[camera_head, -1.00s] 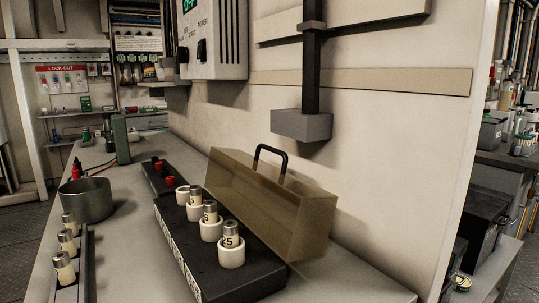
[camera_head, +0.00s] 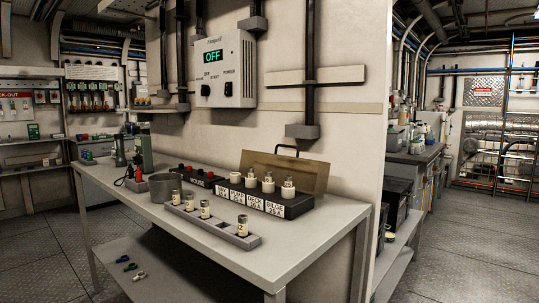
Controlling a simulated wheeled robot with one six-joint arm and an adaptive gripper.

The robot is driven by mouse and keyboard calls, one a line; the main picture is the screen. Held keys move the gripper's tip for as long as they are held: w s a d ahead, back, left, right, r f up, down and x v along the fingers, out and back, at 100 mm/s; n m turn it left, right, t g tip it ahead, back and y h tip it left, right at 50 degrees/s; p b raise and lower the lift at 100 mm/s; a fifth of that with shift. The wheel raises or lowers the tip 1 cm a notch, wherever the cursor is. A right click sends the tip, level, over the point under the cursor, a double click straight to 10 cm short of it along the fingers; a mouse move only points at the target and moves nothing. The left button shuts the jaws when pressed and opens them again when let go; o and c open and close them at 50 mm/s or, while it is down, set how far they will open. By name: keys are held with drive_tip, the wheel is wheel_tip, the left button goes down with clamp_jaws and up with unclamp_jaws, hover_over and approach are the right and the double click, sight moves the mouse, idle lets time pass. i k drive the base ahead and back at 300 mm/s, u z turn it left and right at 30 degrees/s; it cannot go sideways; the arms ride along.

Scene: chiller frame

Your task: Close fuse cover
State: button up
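White labels along the block's front include DECK and BILGE. My gripper is not in view.
A grey rack (camera_head: 225,232) with several loose fuses lies in front of the block, beside a metal cup (camera_head: 163,187). The bench (camera_head: 293,240) is clear at front right. A wall box (camera_head: 225,70) reading OFF hangs above.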

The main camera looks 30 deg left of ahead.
sight(322, 177)
drive_tip(key=k, duration=0.15)
drive_tip(key=u, duration=0.9)
